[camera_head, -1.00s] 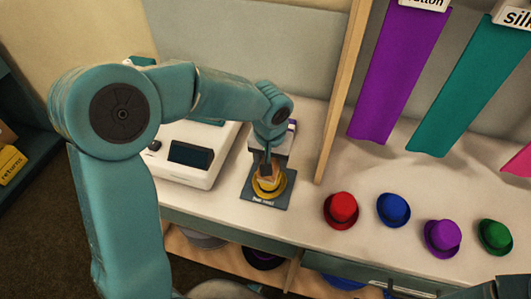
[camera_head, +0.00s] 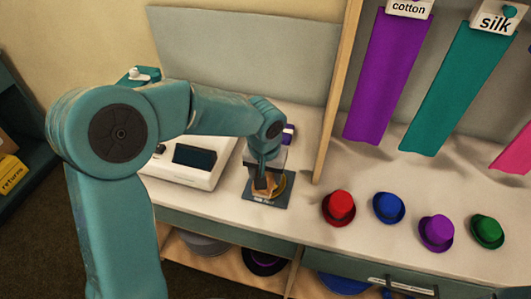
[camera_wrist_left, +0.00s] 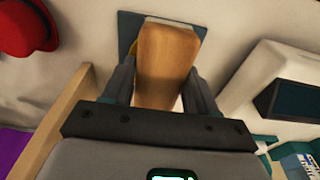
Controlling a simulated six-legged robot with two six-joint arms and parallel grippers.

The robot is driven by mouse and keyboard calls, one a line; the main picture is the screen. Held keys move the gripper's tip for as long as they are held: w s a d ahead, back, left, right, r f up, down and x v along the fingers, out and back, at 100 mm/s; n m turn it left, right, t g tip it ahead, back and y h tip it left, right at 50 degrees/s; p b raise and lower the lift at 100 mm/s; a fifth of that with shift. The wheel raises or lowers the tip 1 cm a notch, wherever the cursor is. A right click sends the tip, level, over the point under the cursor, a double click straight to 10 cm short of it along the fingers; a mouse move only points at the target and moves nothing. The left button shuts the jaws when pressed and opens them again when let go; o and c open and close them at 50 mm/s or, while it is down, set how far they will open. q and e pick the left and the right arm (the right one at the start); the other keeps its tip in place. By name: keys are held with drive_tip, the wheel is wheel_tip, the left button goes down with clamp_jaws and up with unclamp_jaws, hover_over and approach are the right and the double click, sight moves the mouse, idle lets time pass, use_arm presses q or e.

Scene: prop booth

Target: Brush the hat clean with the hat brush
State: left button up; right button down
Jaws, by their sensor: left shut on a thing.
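My left gripper (camera_head: 262,177) is shut on the hat brush (camera_head: 263,188), a tan wooden block. It holds the brush over the front left part of a yellow hat (camera_head: 281,184). The hat sits on a dark labelled mat (camera_head: 283,204) on the counter and is partly hidden by the brush and gripper. In the left wrist view the brush (camera_wrist_left: 166,58) is between the two fingers, over the dark mat (camera_wrist_left: 128,32). Whether the bristles touch the hat cannot be told. My right gripper is not in view.
A white machine with a dark screen (camera_head: 195,155) stands left of the mat. A wooden divider (camera_head: 338,95) rises to the right. Beyond it are red (camera_head: 339,207), blue (camera_head: 389,207), purple (camera_head: 436,231) and green (camera_head: 486,230) hats, below hanging cloths. Shelves are underneath.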

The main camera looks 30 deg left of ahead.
use_arm(q)
wheel_tip(320, 180, up, 2)
drive_tip(key=shift+w+r, duration=0.1)
drive_tip(key=shift+w, duration=0.05)
drive_tip(key=shift+w+d+r+p, duration=0.1)
drive_tip(key=shift+w+r+p, duration=0.15)
drive_tip(key=shift+p, duration=0.25)
wheel_tip(320, 180, up, 2)
drive_tip(key=shift+s+r+p, duration=0.1)
drive_tip(key=shift+s+p, duration=0.05)
drive_tip(key=shift+p, duration=0.65)
drive_tip(key=shift+r+p, duration=0.55)
drive_tip(key=shift+r, duration=0.15)
drive_tip(key=shift+r+p, duration=0.6)
drive_tip(key=shift+r, duration=0.3)
drive_tip(key=shift+s, duration=0.1)
